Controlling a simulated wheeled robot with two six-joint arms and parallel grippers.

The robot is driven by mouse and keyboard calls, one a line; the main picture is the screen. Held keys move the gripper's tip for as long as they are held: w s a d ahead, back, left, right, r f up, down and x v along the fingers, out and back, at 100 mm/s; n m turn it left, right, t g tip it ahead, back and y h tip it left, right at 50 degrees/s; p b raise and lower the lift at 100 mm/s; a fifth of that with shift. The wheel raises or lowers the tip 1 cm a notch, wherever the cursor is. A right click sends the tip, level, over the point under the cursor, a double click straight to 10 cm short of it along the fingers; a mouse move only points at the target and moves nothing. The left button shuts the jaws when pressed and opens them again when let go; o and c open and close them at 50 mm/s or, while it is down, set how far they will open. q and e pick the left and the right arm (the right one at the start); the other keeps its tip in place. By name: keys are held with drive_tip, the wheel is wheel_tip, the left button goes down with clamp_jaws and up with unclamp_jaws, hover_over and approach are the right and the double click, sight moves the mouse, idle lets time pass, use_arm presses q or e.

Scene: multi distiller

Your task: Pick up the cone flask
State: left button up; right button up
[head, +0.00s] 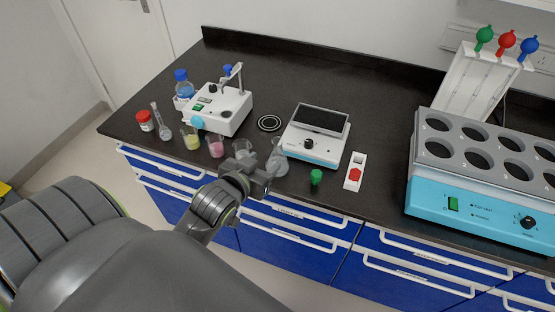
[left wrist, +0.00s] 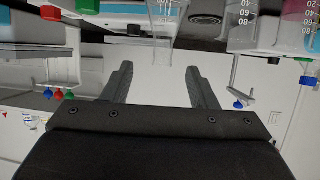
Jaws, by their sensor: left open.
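The clear glass cone flask (head: 278,160) stands upright on the black bench, just left of the white device with a dark screen. My left gripper (head: 264,178) is close to the flask in the head view and overlaps its lower left part. In the left wrist view, which looks upside down, the flask (left wrist: 164,25) hangs from the top with its neck pointing down between the two fingertips. The jaws of the left gripper (left wrist: 160,72) are open, with a gap on both sides of the neck. My right gripper is not in view.
Left of the flask stand a clear beaker (head: 243,149), a pink beaker (head: 216,147) and a yellow beaker (head: 192,140). The screen device (head: 313,153), a green-capped item (head: 316,178) and a red-topped white item (head: 355,173) stand to the right. A blue-fronted block (head: 470,210) is far right.

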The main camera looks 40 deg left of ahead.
sight(277, 151)
use_arm(q)
drive_tip(key=x, duration=0.7)
drive_tip(key=shift+r+p, duration=0.1)
drive_tip(key=shift+p, duration=0.3)
drive_tip(key=shift+w+a, duration=0.1)
drive_tip(key=shift+w, duration=0.2)
drive_tip(key=shift+a+p+x, duration=0.2)
drive_tip(key=shift+p+x, duration=0.45)
drive_tip(key=shift+x, duration=1.7)
drive_tip(key=shift+s, duration=0.1)
drive_tip(key=shift+c, duration=0.5)
drive_tip(key=c, duration=1)
